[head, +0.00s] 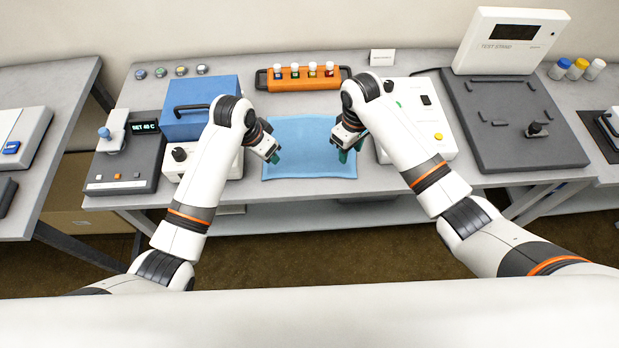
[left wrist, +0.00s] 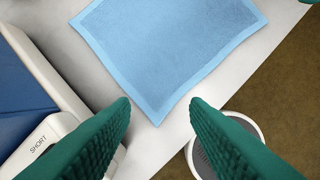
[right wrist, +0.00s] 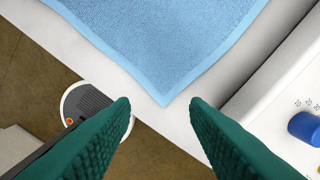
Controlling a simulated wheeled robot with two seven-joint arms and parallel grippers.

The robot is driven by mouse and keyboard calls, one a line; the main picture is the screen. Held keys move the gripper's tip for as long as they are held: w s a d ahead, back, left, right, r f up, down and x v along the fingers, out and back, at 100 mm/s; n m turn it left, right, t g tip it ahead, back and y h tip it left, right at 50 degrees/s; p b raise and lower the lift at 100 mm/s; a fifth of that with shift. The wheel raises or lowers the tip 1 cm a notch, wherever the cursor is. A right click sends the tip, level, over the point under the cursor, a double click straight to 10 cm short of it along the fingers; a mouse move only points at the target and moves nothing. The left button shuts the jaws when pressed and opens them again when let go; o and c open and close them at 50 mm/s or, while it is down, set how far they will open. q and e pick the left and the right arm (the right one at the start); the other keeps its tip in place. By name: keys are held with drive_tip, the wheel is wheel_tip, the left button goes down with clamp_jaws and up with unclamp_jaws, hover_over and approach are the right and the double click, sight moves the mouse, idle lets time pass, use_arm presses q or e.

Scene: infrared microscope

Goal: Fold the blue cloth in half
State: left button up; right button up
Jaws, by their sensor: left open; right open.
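The blue cloth (head: 305,150) lies flat and spread out on the grey table between my two grippers in the head view. It also shows in the left wrist view (left wrist: 175,40) and in the right wrist view (right wrist: 165,40), with a corner pointing toward the fingers in each. My left gripper (head: 274,157) is open at the cloth's left side; its green fingers (left wrist: 160,105) are apart with nothing between them. My right gripper (head: 344,154) is open at the cloth's right side; its green fingers (right wrist: 160,105) are apart and empty near a corner.
A white device with a blue box (head: 200,108) stands left of the cloth. A white instrument (head: 432,135) stands close on the right. An orange rack of vials (head: 303,84) is behind the cloth. The table's front edge (head: 310,190) runs just before the cloth.

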use_arm(q)
hover_over(273, 174)
drive_tip(key=f, duration=0.6)
drive_tip(key=shift+s+a+f, duration=0.15)
drive_tip(key=shift+s+a, duration=0.05)
drive_tip(key=shift+a, duration=0.15)
use_arm(e)
wheel_tip(273, 174, down, 6)
drive_tip(key=shift+f, duration=0.1)
use_arm(q)
drive_tip(key=shift+f, duration=0.55)
use_arm(e)
drive_tip(key=shift+f, duration=0.6)
use_arm(q)
drive_tip(key=shift+f, duration=0.25)
use_arm(e)
drive_tip(key=shift+f, duration=0.25)
drive_tip(key=shift+r, duration=0.1)
use_arm(q)
drive_tip(key=shift+f, duration=0.1)
use_arm(e)
drive_tip(key=shift+s, duration=0.1)
use_arm(q)
drive_tip(key=shift+s, duration=0.1)
clamp_jaws()
use_arm(e)
clamp_jaws()
